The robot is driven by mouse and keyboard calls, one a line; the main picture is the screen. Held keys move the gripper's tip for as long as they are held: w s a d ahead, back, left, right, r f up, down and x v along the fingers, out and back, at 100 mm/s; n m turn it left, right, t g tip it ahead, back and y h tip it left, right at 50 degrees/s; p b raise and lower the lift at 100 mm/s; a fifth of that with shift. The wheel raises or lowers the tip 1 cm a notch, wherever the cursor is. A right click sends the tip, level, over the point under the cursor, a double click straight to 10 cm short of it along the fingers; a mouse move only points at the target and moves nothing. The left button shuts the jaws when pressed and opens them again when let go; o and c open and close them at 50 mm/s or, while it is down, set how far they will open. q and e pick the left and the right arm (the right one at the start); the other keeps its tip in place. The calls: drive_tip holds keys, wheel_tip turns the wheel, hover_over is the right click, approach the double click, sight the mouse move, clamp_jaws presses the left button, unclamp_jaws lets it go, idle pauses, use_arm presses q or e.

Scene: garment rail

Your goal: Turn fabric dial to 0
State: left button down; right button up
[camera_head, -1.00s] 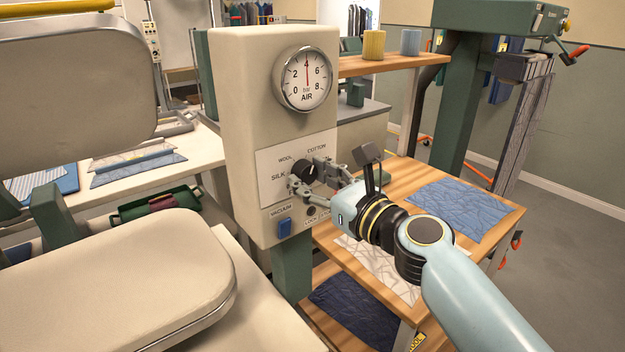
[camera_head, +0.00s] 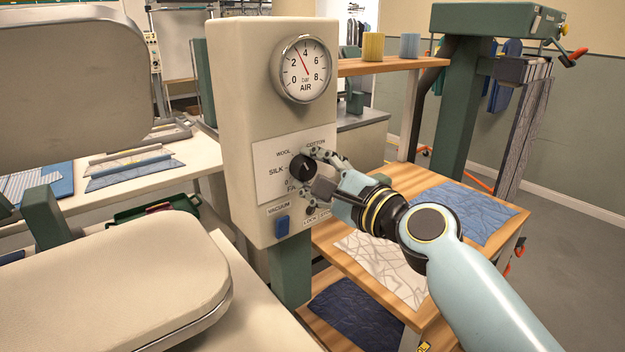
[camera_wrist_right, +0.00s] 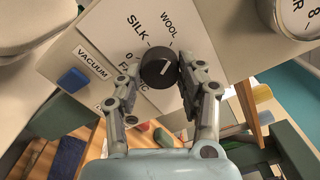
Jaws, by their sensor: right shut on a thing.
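The fabric dial (camera_head: 301,167) is a round black knob with a pale mark, on a white label plate (camera_head: 268,160) on the cream control box. SILK, WOOL, COTTON and 0 are printed around it. My right gripper (camera_head: 309,171) is shut on the dial, with one finger above right and the other below, partly hiding the plate. In the right wrist view the dial (camera_wrist_right: 158,70) sits between the fingertips. Its pale mark slants toward upper right there, away from the 0 and nearer the WOOL side; the exact setting is unclear. My left gripper is out of view.
An air gauge (camera_head: 305,68) is above the dial, and a blue vacuum switch (camera_head: 282,226) is below it. A padded cream press board (camera_head: 115,280) stands at left. A wooden table (camera_head: 408,187) with folded cloth is at right, under my arm.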

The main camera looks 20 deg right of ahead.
drive_tip(key=n+b, duration=0.2)
drive_tip(key=n, duration=0.2)
drive_tip(key=shift+f+n, duration=0.1)
drive_tip(key=shift+n, duration=0.2)
drive_tip(key=n+b, duration=0.3)
drive_tip(key=n, duration=0.2)
drive_tip(key=n+b, duration=0.3)
drive_tip(key=n, duration=0.2)
drive_tip(key=shift+n, duration=0.4)
drive_tip(key=shift+n+b, duration=1.25)
drive_tip(key=shift+n, duration=1.35)
drive_tip(key=o, duration=1.2)
drive_tip(key=shift+r, duration=0.2)
drive_tip(key=shift+c, duration=0.2)
drive_tip(key=shift+s, duration=0.1)
